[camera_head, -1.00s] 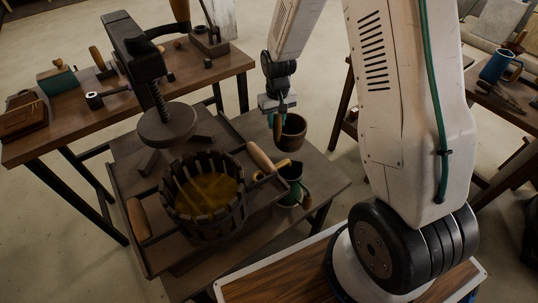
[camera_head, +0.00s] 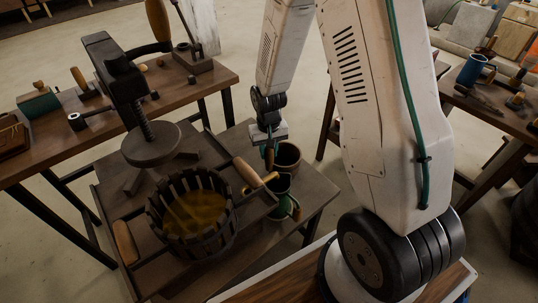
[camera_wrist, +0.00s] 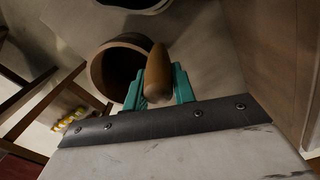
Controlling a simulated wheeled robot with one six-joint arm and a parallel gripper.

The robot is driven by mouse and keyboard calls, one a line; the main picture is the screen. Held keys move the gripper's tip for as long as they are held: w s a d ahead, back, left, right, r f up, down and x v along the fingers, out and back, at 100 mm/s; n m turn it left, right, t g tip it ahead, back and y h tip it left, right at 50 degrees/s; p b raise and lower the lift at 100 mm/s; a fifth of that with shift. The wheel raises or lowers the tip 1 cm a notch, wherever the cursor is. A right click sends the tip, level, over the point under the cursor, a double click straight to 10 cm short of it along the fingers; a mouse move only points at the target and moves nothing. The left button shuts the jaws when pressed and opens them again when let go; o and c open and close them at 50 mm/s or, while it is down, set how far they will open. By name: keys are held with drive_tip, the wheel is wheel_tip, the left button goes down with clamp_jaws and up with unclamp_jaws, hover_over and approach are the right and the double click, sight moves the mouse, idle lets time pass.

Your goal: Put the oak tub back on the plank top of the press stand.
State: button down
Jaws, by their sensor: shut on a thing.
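The oak tub (camera_head: 288,155) is a small brown round vessel near the back right corner of the press stand (camera_head: 318,185) in the head view. In the wrist view its open mouth (camera_wrist: 112,72) shows left of my fingers. My gripper (camera_head: 270,153) is shut on a rounded wooden grip, which appears to be the tub's handle. Its teal fingers (camera_wrist: 158,90) close around that wood in the wrist view. The tub's lower part is hidden behind a dark jug (camera_head: 281,186). I cannot tell whether its base touches the plank top.
A slatted press basket (camera_head: 190,222) with yellow contents, wooden handles (camera_head: 246,170) and the screw press (camera_head: 150,145) fill the stand's left and middle. A tool table (camera_head: 100,118) stands behind left, another bench (camera_head: 490,105) at right.

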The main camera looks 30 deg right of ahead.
drive_tip(key=shift+f, duration=1.05)
drive_tip(key=shift+f, duration=0.2)
drive_tip(key=c, duration=1.1)
unclamp_jaws()
drive_tip(key=shift+c, duration=0.2)
drive_tip(key=shift+r, duration=0.15)
